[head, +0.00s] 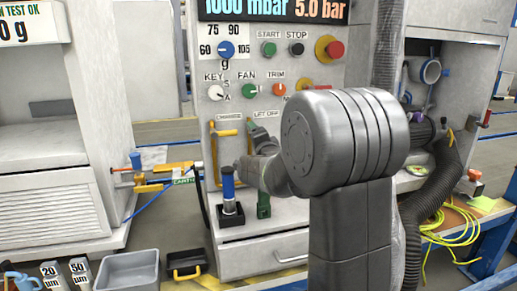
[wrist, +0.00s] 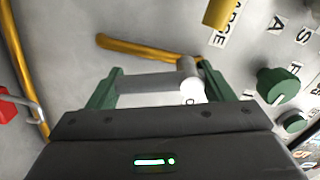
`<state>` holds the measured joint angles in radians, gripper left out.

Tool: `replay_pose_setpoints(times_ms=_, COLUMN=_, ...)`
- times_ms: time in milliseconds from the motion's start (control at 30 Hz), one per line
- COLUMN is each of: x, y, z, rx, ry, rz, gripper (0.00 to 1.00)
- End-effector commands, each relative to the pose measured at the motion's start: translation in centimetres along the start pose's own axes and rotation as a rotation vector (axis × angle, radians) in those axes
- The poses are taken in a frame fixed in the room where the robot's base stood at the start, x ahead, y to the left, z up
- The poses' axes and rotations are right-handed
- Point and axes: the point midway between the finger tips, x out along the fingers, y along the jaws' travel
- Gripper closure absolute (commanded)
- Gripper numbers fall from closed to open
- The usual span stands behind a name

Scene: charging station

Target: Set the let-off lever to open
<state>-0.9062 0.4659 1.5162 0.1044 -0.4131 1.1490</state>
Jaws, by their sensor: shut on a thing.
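The let-off lever (wrist: 150,83) shows in the wrist view as a grey bar with a pale round end. It lies between the green fingers of my gripper (wrist: 160,88), which is shut on it. A yellow bar (wrist: 150,48) runs close beside it; I cannot tell whether they are joined. In the head view my gripper (head: 258,145) is at the panel under the LET OFF label (head: 268,115). My arm hides most of the lever there, so its exact setting cannot be told.
The yellow charge lever (head: 226,132) is just left of my gripper. Knobs, including the green fan knob (head: 249,91), sit above. A blue-handled tool (head: 228,185) stands below on the ledge. Black corrugated hose (head: 440,195) and yellow cable (head: 458,228) lie to the right.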

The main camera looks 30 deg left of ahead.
Motion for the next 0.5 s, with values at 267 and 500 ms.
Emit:
replay_pose_setpoints(times_ms=267, x=0.01, y=0.25, z=0.71, rx=0.2, ry=0.0, rz=-0.003, gripper=0.66)
replay_pose_setpoints(times_ms=500, x=0.0, y=0.02, z=0.94, rx=0.302, ry=0.0, rz=-0.002, gripper=0.66)
